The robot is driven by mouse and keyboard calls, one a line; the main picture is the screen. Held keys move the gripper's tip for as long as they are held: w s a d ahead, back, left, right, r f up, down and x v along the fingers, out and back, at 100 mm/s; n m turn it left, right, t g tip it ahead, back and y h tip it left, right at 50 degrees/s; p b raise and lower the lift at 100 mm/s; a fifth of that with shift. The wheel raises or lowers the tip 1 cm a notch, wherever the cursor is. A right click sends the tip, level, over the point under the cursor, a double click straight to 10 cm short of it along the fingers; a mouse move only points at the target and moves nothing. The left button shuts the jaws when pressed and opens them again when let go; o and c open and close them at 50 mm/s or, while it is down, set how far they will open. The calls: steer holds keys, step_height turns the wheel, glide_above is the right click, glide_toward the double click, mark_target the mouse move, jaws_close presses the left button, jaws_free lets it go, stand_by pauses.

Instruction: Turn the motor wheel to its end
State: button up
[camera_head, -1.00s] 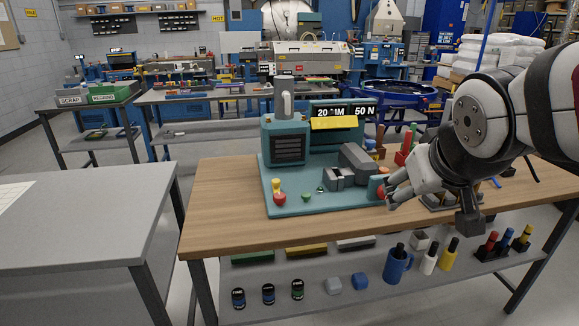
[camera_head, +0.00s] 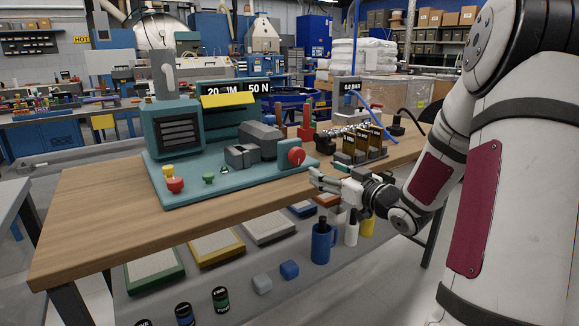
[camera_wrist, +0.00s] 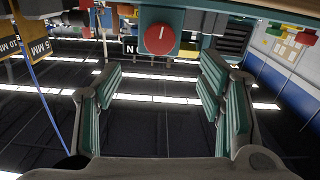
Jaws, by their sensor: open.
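A round red wheel (camera_head: 296,156) sits on the right end of a teal bench machine (camera_head: 205,185) on the wooden table. It also shows in the wrist view (camera_wrist: 159,40), on a teal block, with a white mark near its upper edge. My gripper (camera_head: 315,180) is open and empty, just below and to the right of the wheel in the head view. In the wrist view the wheel lies beyond and between the two open fingers (camera_wrist: 162,68), apart from them. Whether this is the motor wheel is not labelled.
A yellow knob, a red button (camera_head: 175,185) and a green button (camera_head: 208,178) stand at the machine's front left.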

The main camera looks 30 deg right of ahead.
mark_target(299, 157)
steer(key=w+b, duration=0.1)
steer(key=w, duration=0.6)
steer(key=w+b, duration=0.1)
steer(key=w, duration=0.5)
steer(key=shift+w+a, duration=0.2)
steer(key=shift+w, duration=0.15)
steer(key=shift+c, duration=0.2)
steer(key=c, duration=1.1)
